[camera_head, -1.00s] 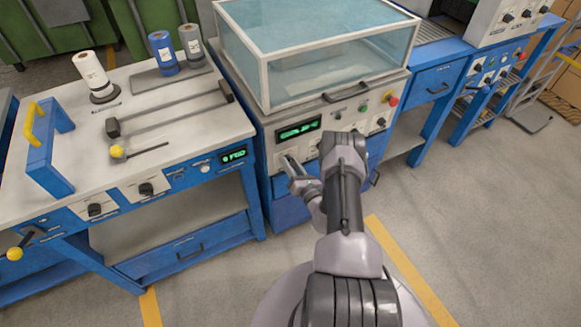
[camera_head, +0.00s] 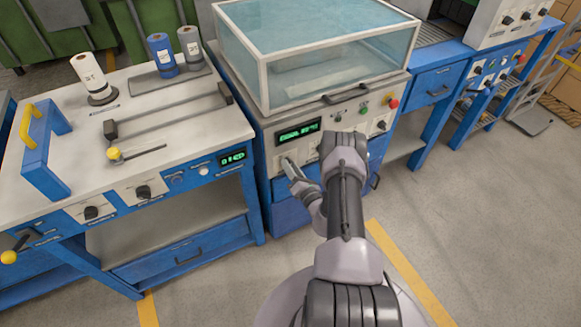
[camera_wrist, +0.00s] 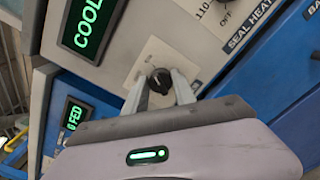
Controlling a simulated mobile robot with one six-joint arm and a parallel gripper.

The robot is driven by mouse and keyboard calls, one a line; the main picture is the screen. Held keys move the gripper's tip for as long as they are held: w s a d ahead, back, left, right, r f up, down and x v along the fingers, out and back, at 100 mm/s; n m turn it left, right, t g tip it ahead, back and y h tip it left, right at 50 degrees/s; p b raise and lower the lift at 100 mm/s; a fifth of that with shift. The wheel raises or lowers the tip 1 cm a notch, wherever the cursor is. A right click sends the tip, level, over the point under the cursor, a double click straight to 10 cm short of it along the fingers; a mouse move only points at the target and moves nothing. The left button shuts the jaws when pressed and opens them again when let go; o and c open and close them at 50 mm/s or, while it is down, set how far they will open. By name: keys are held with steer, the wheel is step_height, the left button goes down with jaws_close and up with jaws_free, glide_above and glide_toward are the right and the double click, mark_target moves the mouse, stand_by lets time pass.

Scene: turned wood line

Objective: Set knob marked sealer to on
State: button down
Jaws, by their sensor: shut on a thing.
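A black rotary knob (camera_wrist: 160,80) sits on a pale plate on the front panel of the machine with the clear cover. In the wrist view my gripper (camera_wrist: 159,86) has one finger on each side of it and is shut on it. The plate's marking is too hidden to read, so I cannot tell whether it says sealer. A green display (camera_wrist: 92,22) above and left of the knob reads "COOL". In the head view my gripper (camera_head: 289,163) is at the panel below that display, and my wrist partly hides the panel there.
A "SEAL HEAT" label (camera_wrist: 250,27) and a dial plate (camera_wrist: 222,12) lie up and right of the knob. A red button (camera_head: 393,103) is farther right on the panel. The left bench (camera_head: 62,135) has its own knobs and display.

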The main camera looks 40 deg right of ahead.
steer(key=c, duration=1)
jaws_free()
steer(key=p+v, duration=0.5)
steer(key=v, duration=1.2)
steer(key=shift+s+a+p, duration=0.2)
steer(key=shift+p, duration=0.15)
